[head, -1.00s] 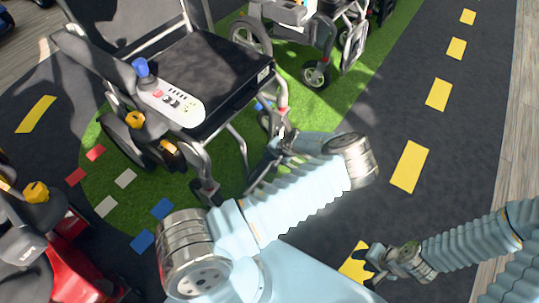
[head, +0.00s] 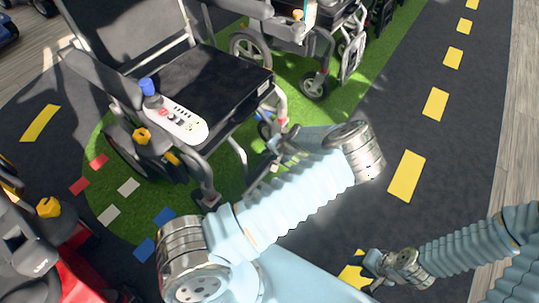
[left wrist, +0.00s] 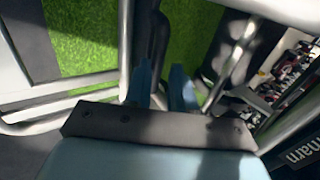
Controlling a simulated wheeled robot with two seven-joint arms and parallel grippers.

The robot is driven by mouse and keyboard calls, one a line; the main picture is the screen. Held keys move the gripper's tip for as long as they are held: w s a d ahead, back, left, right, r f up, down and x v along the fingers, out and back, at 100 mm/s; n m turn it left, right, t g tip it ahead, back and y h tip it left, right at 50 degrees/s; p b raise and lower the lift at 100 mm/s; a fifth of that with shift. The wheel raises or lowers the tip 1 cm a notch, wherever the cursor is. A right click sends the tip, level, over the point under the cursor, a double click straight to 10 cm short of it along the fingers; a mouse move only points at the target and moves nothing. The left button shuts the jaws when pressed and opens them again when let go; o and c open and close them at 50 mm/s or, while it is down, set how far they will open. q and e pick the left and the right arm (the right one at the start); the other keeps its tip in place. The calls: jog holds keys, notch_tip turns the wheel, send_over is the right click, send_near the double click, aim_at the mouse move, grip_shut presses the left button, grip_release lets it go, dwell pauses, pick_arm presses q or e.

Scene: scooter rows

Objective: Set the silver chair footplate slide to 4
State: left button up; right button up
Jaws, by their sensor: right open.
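The silver chair (head: 243,157) is a silver-framed wheelchair with a black seat, at the left centre of the head view. Its dark footplate (head: 259,182) is low at the front, partly behind my left arm. My left gripper (head: 279,142) is at the chair's front, beside the frame tubes. In the left wrist view my left gripper's two bluish fingers (left wrist: 164,90) stand a narrow gap apart, with a dark post and silver tubes close by. The footplate slide and its marks cannot be made out. My right gripper (head: 367,268) is open and empty over the road at the lower right.
A second wheelchair (head: 315,85) stands behind on the green mat (head: 345,112). A red scooter (head: 78,285) is at the lower left. A control panel with a blue-topped joystick (head: 148,87) sits on the silver chair's armrest.

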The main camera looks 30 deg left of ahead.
pick_arm(q)
jog(key=v, duration=1.3)
jog(key=shift+d+r, duration=0.2)
jog(key=shift+r, duration=0.1)
jog(key=shift+s+f, duration=0.1)
jog(key=shift+s, duration=0.1)
